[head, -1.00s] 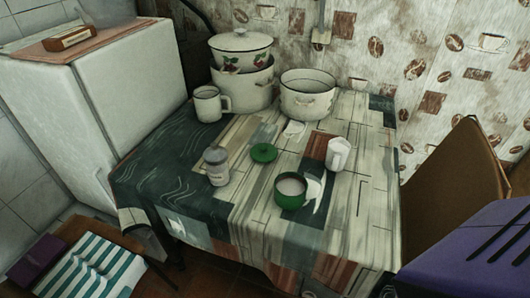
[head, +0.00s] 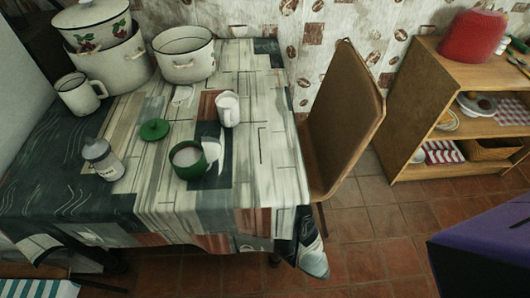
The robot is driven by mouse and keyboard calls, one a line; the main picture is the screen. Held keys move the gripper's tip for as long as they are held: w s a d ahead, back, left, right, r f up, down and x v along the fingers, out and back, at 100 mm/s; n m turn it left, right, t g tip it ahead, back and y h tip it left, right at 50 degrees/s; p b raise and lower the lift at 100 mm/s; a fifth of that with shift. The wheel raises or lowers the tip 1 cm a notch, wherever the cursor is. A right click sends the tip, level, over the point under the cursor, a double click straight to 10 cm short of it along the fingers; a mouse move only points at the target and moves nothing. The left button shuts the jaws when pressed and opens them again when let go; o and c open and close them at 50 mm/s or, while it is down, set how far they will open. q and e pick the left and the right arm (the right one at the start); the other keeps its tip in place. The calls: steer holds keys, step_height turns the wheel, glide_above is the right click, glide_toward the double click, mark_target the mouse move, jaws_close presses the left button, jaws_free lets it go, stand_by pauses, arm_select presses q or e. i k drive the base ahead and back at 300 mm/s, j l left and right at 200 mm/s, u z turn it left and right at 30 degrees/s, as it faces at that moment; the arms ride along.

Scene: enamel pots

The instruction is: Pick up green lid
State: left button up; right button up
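The green lid (head: 155,130) lies flat on the patterned tablecloth of the table (head: 255,180), with its knob up. It is left of and slightly behind a green-sided cup or small pot (head: 188,160), apart from it. A grey-topped jar (head: 103,160) stands to its left and nearer the front edge. A white mug (head: 228,109) stands to its right. Nothing covers the lid. Neither of my grippers shows in the head view.
A large white pot (head: 184,58), a stacked lidded pot (head: 92,20) and a white enamel mug (head: 80,95) stand at the back left. A brown chair (head: 345,120) is at the table's right side. A wooden shelf (head: 415,120) stands farther right; tiled floor is between.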

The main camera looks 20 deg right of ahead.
mark_target(155, 130)
steer(key=j+z, duration=0.8)
steer(key=j, duration=0.15)
steer(key=j+z, duration=0.35)
steer(key=k+j, duration=0.05)
